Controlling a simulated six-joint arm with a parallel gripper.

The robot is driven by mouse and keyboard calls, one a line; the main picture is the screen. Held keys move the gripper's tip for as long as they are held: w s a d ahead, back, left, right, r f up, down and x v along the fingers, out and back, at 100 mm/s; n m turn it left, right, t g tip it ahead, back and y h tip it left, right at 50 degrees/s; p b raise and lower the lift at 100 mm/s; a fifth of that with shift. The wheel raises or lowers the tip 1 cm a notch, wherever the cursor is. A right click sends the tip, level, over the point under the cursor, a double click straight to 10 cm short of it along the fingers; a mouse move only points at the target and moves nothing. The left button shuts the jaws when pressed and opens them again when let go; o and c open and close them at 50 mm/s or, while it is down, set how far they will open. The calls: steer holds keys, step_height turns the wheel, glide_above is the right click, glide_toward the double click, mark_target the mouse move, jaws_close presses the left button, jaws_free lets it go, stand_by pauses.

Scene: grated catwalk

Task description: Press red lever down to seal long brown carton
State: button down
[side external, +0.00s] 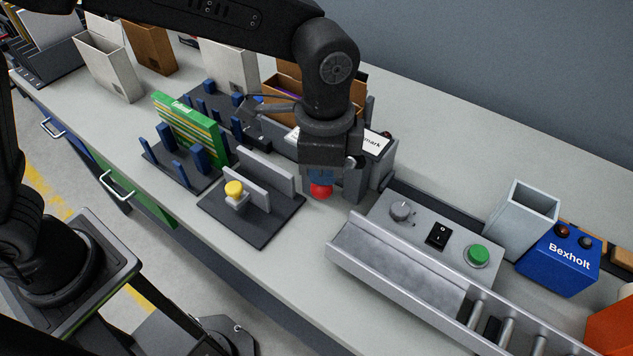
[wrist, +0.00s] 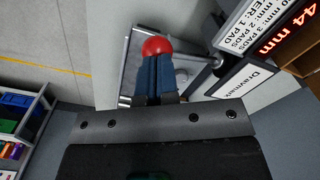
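The red lever's round knob (side external: 320,190) shows directly under my gripper (side external: 320,178) in the side view. In the wrist view the red knob (wrist: 156,46) sits right at the tips of my blue fingers (wrist: 156,62), which are close together. The fingers look shut above or against the knob, not around it; exact contact is hard to tell. The lever's arm is mostly hidden. A grey machine (side external: 382,165) with a white "mark" label stands just behind the knob. A brown carton (side external: 283,104) shows partly behind my arm; I cannot tell whether it is the long one.
A dark plate with a yellow knob (side external: 234,188) and grey rails lies left of the lever. A green box (side external: 190,125) stands among blue posts. A control panel (side external: 430,232), metal chute (side external: 400,270) and blue Bexholt box (side external: 560,262) are right. A display (wrist: 285,30) reads "44 mm".

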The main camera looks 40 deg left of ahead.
mark_target(322, 191)
steer(key=shift+f, duration=2.45)
steer(key=shift+r, duration=6.65)
